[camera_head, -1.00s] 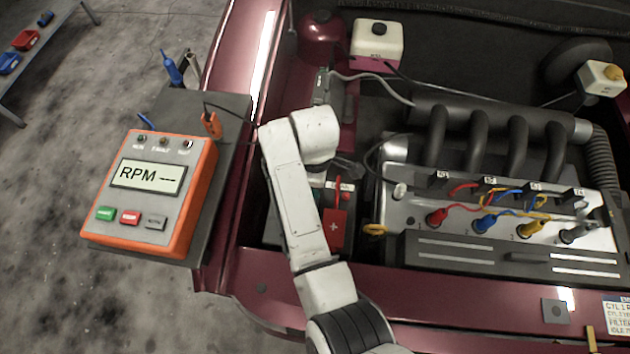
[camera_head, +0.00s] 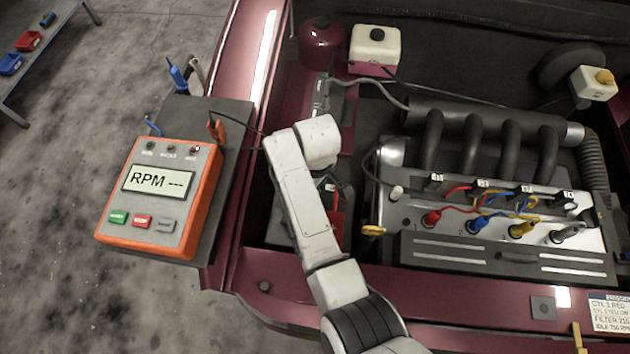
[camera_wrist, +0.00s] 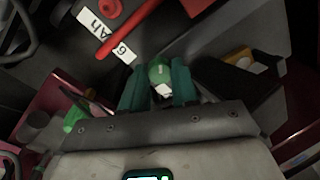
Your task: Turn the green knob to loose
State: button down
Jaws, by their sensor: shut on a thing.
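In the wrist view the green knob (camera_wrist: 159,72) sits between the two teal fingers of my gripper (camera_wrist: 159,84). The fingers are shut on it, one on each side. A small pale patch shows on the near side of the knob, and I cannot read any mark on it. In the head view my white arm reaches over the battery at the left of the engine bay. My gripper and the knob are hidden there behind the arm.
The battery's red cover (camera_head: 337,212) is right beside my arm. The engine (camera_head: 390,215) with its coloured leads fills the right. The orange RPM tester (camera_head: 160,200) stands on a side tray at left. A red bar (camera_wrist: 152,27) crosses near my fingers.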

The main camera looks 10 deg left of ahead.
jog(key=m+p, duration=0.2)
jog(key=m, duration=0.3)
jog(key=shift+r+m, duration=0.1)
jog(key=shift+m, duration=0.2)
jog(key=shift+m+p, duration=0.7)
jog(key=shift+m, duration=1.4)
jog(key=c, duration=0.9)
grip_release()
jog(key=shift+o, duration=0.2)
notch_tip(320, 180, up, 11)
jog(key=shift+d+f, duration=0.2)
